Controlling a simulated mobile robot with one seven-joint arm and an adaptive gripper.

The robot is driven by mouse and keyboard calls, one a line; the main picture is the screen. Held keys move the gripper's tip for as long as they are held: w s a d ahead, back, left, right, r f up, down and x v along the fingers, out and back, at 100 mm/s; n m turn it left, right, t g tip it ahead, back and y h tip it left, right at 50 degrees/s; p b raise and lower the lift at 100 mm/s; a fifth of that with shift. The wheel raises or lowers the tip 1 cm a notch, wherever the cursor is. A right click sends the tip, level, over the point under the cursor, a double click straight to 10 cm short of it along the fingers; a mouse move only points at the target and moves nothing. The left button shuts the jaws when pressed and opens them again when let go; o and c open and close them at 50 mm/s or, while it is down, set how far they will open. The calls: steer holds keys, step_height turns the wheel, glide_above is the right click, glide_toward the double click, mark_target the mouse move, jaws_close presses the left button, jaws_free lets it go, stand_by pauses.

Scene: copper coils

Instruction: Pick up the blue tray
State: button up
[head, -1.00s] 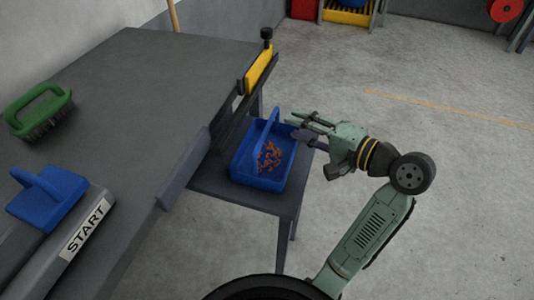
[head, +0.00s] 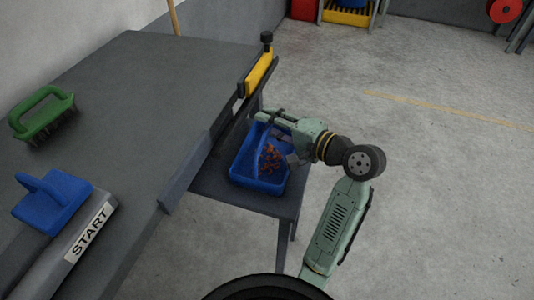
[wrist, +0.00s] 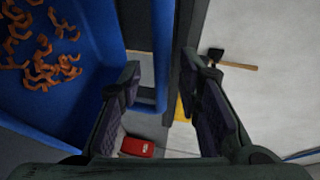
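The blue tray (head: 247,180) stands upright on a small grey side table (head: 284,206), with several copper-coloured coils lying in it and a handle arching over it. My gripper (head: 272,121) is at the upper part of the tray's handle in the head view and hides part of it. In the wrist view, my gripper (wrist: 165,108) is open, with its fingers apart on either side of the blue handle (wrist: 161,60). The left finger looks close to the handle; I cannot tell whether it touches. The tray (wrist: 90,110) and its coils show at the upper left there.
The large grey workbench (head: 150,90) is beside the tray on the left, with a yellow-and-black fixture (head: 259,72) at its edge. A green brush (head: 42,115) and a blue-handled block (head: 55,203) are on the left. Open floor (head: 430,180) lies to the right.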

jaws_close()
stand_by(0.7)
